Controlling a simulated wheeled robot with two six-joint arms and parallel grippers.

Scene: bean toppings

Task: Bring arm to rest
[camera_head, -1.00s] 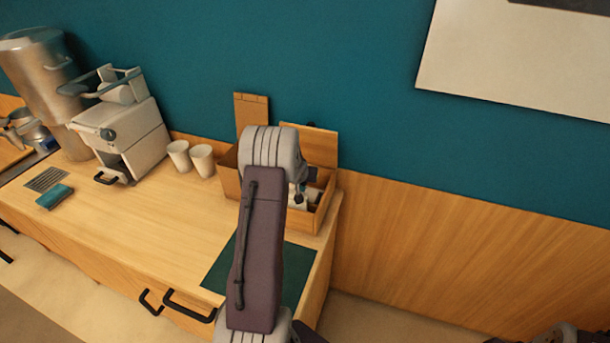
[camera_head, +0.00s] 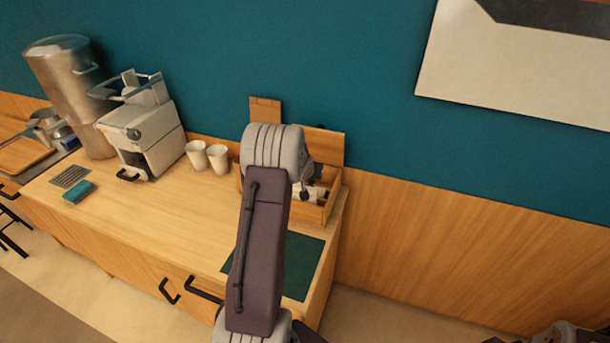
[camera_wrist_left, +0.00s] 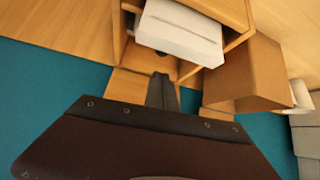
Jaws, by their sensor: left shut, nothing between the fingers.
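My left arm (camera_head: 262,240) stands raised in the middle of the head view, its upper end in front of the wooden organizer box (camera_head: 330,206). Its gripper is mostly hidden there behind the wrist. In the left wrist view my left gripper (camera_wrist_left: 161,92) is shut and empty, close to the wooden box (camera_wrist_left: 238,12) and apart from the white carton (camera_wrist_left: 180,32) inside it. My right gripper is out of view; only a bit of my right arm shows at the lower right of the head view.
Two white cups (camera_head: 207,157) and a white machine (camera_head: 147,137) stand left of the box. A large metal urn (camera_head: 72,90) is farther left. A teal cloth (camera_head: 79,191) lies on the counter (camera_head: 150,215). A dark green mat (camera_head: 304,265) lies partly behind my arm.

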